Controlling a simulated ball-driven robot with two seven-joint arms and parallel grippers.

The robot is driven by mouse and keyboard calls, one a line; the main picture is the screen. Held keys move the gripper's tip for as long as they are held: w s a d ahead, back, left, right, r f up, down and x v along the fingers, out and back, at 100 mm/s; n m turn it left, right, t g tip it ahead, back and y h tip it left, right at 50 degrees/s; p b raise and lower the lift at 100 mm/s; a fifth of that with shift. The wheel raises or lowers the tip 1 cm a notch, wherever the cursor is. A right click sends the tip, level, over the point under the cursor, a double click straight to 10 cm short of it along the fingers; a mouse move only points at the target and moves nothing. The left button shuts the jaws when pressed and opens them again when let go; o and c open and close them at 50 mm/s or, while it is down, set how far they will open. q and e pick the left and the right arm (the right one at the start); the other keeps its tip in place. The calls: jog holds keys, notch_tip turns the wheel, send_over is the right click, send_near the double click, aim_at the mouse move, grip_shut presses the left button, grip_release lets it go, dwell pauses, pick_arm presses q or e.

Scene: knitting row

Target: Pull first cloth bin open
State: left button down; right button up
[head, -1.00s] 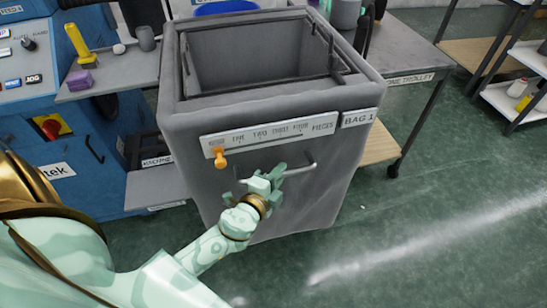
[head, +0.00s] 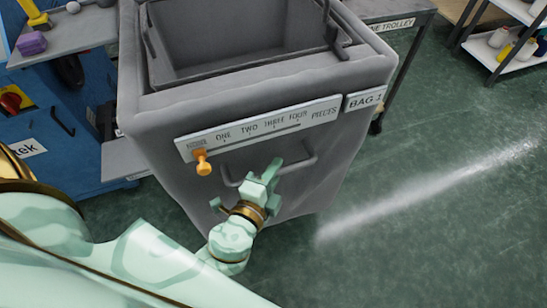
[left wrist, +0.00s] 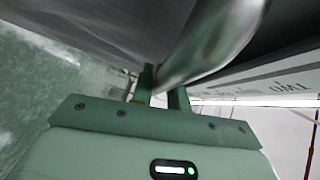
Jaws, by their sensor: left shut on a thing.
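The first cloth bin is a grey soft-sided bin (head: 170,115) with an open top, marked "BAG 1" (head: 365,98). It stands upright in the middle of the head view. A grey bar handle (head: 306,158) is on its front, below a scale plate with an orange slider knob (head: 202,163). My left gripper (head: 264,178) is shut on the handle near its middle. In the left wrist view, the gripper's fingers (left wrist: 160,90) are at the blurred metal handle (left wrist: 215,45). The fingers cover part of the handle. My right gripper is not in view.
A blue machine (head: 60,150) and a grey side table (head: 80,38) with a purple block (head: 32,44) stand at the left. A trolley (head: 385,10) is behind the bin on the right, and a white shelf (head: 505,55) beyond it. The green floor at the right is clear.

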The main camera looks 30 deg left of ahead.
pick_arm(q)
jog(key=c, duration=1.4)
grip_release()
jog(key=shift+o, duration=0.2)
jog(key=s+r+b, duration=0.1)
jog(key=s, duration=1.1)
jog(key=shift+d+r, duration=0.3)
jog(key=shift+d, duration=0.15)
